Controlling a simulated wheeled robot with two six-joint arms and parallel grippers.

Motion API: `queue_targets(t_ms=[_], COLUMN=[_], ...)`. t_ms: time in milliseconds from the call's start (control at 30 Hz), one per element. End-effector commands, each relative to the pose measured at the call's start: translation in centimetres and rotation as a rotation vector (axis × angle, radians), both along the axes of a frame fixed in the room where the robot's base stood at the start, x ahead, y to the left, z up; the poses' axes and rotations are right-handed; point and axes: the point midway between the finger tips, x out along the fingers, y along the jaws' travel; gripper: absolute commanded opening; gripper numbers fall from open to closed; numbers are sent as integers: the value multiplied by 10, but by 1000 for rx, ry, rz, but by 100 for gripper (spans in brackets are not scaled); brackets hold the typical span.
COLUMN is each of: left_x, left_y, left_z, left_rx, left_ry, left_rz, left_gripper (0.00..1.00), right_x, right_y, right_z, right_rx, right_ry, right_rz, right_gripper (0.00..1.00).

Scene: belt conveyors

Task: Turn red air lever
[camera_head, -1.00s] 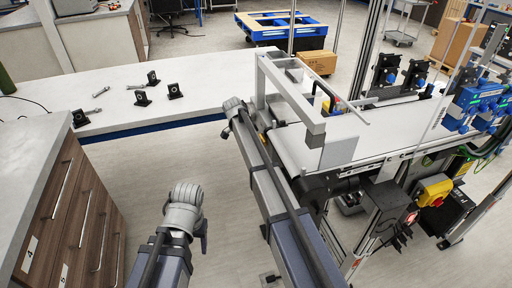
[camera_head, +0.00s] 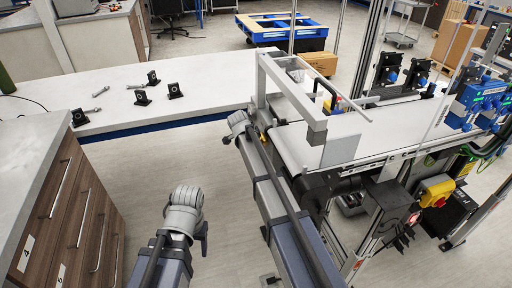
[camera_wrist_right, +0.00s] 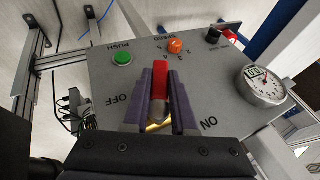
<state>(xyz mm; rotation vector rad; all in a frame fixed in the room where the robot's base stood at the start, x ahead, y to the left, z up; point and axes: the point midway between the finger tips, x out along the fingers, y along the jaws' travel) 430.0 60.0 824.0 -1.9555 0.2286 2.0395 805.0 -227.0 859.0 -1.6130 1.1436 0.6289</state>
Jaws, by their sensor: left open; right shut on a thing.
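The red air lever (camera_wrist_right: 160,84) stands out from a grey control panel (camera_wrist_right: 105,75) in the right wrist view, between the OFF and ON labels. My right gripper (camera_wrist_right: 161,92) is shut on the lever, with one dark purple finger on each side of it. A brass-coloured part (camera_wrist_right: 157,126) shows at the lever's base. In the head view, my right gripper and the lever are hidden. My left arm's grey rounded end (camera_head: 184,212) is above the floor at lower middle, away from the panel. Its fingers cannot be made out clearly.
The panel also carries a green push button (camera_wrist_right: 122,58), an orange knob (camera_wrist_right: 175,46) and a pressure gauge (camera_wrist_right: 263,86). A white conveyor belt (camera_head: 370,130) and a yellow-and-red switch (camera_head: 437,190) are at right. A white bench (camera_head: 215,85) is behind.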

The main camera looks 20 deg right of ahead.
Motion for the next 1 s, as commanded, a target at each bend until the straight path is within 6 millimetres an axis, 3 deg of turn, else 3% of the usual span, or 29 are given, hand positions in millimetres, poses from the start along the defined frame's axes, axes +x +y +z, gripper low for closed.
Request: queue_targets(t_ms=[367, 900, 933, 1000], left_x=[0, 0, 0, 0], left_y=[0, 0, 0, 0], left_z=[-14, -15, -15, -15], left_rx=[0, 0, 0, 0], left_ry=[0, 0, 0, 0], left_rz=[0, 0, 0, 0], left_gripper=[61, 61, 61, 61], right_x=[1, 3, 3, 3], right_y=[1, 1, 1, 1], right_z=[0, 2, 2, 2], right_rx=[10, 12, 12, 10], right_ry=[-149, -172, -172, -171], right_rz=[-2, -2, -2, -2], right_gripper=[0, 0, 28, 36])
